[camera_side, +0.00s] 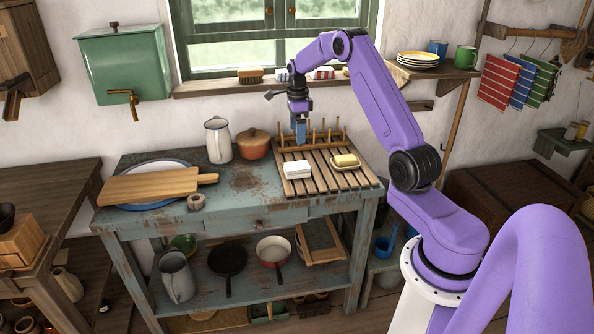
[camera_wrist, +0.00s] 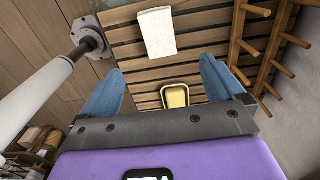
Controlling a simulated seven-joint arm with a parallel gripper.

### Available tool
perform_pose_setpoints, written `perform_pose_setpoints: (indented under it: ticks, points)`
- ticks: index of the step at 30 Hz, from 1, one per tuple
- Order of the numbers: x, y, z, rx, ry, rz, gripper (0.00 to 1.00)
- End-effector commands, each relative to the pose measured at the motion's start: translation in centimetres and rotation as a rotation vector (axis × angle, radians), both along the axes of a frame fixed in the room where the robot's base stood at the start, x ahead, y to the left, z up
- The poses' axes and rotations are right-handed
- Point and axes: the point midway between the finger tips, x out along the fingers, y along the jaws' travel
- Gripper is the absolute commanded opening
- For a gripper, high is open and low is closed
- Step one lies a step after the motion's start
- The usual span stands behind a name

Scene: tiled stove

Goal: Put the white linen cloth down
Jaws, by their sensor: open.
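The white linen cloth (camera_side: 297,169) is a folded block lying on the left part of the slatted wooden rack (camera_side: 322,184). In the wrist view the cloth (camera_wrist: 157,33) lies on the slats, apart from my fingers. My gripper (camera_side: 300,138) is above the rack, pointing down, just behind the cloth. In the wrist view my gripper (camera_wrist: 163,88) has its two blue fingers spread wide with nothing held between them. A yellow block in a dish (camera_side: 345,161) sits on the rack to the right of the cloth. It also shows in the wrist view (camera_wrist: 175,96).
Wooden pegs (camera_side: 325,133) stand along the rack's back edge, close to my gripper. A white jug (camera_side: 218,140) and an orange pot (camera_side: 254,145) stand to the left. A cutting board (camera_side: 150,187) lies across a plate at the table's left. Some slats between cloth and dish are bare.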

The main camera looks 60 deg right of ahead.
Motion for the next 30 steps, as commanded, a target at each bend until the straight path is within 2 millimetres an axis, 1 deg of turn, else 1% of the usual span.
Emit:
perform_pose_setpoints:
  ticks: [1, 3, 9, 12, 15, 20, 23, 27, 30]
  points:
    - [-0.1, 0.1, -1.1, 0.003, 0.004, 0.001, 0.96]
    - [-0.1, 0.1, -2.5, 0.002, 0.004, 0.001, 0.96]
    - [-0.1, 0.1, -6.1, 0.002, 0.004, 0.003, 0.96]
    - [-0.1, 0.1, -7.6, 0.001, 0.003, 0.003, 0.96]
    - [0.0, 0.1, -8.6, 0.001, 0.001, 0.004, 0.96]
    - [0.0, 0.1, -9.3, 0.000, 0.000, 0.004, 0.96]
    - [-0.1, 0.2, -10.4, 0.001, 0.002, 0.003, 0.96]
    - [-0.1, 0.4, -12.5, 0.001, 0.003, 0.003, 0.96]
    - [-0.1, 0.4, -13.6, 0.001, 0.002, 0.004, 0.96]
